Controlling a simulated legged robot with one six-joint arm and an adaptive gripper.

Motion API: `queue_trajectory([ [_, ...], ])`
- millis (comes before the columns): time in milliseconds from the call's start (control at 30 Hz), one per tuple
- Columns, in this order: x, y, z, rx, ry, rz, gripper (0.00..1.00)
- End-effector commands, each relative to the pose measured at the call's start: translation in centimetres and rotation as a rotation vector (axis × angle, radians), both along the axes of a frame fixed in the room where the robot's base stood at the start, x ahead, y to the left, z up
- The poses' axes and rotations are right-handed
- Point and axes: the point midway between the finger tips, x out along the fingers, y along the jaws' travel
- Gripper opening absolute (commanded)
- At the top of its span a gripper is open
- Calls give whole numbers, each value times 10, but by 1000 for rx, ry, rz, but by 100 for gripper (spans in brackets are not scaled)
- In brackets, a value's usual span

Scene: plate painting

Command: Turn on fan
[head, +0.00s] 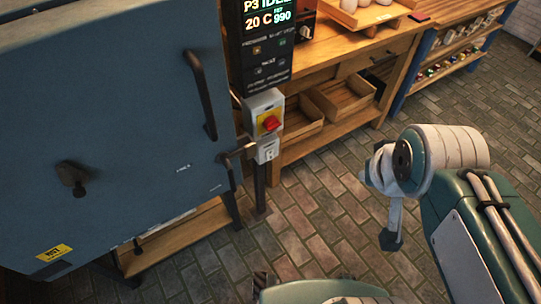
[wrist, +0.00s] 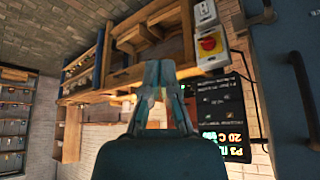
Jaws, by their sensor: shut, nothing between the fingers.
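No fan is clearly recognizable in either view. A control panel (head: 267,40) with a lit display reading P3, 20 C and 990 stands beside a large blue kiln-like cabinet (head: 110,120). Below it is a grey box with a red knob on yellow (head: 269,121), and under that a smaller grey switch box (head: 266,151). The wrist view shows the panel (wrist: 216,110) and red knob (wrist: 209,43) turned over, right of my gripper (wrist: 161,65). My gripper is shut and empty, with its fingertips together. In the head view my arm is at the right, apart from the boxes.
The cabinet has a long vertical handle (head: 200,95) and a dark knob (head: 74,178). A wooden workbench (head: 345,55) with open trays (head: 342,97) stands behind the panel. A shelf unit (head: 455,50) is farther right. The brick floor (head: 330,195) between cabinet and arm is clear.

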Motion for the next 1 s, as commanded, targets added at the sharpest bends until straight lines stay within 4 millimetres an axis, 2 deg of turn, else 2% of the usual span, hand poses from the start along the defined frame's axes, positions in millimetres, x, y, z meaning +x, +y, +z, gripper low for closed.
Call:
queue_trajectory([
  [167, 15, -2, -2, -28, -13, 31, 0],
  [433, 84, -10, -17, -175, -94, 205, 0],
  [667, 144, -12, -39, -310, -169, 376, 0],
  [1000, 219, -7, -87, -495, -280, 641, 0],
])
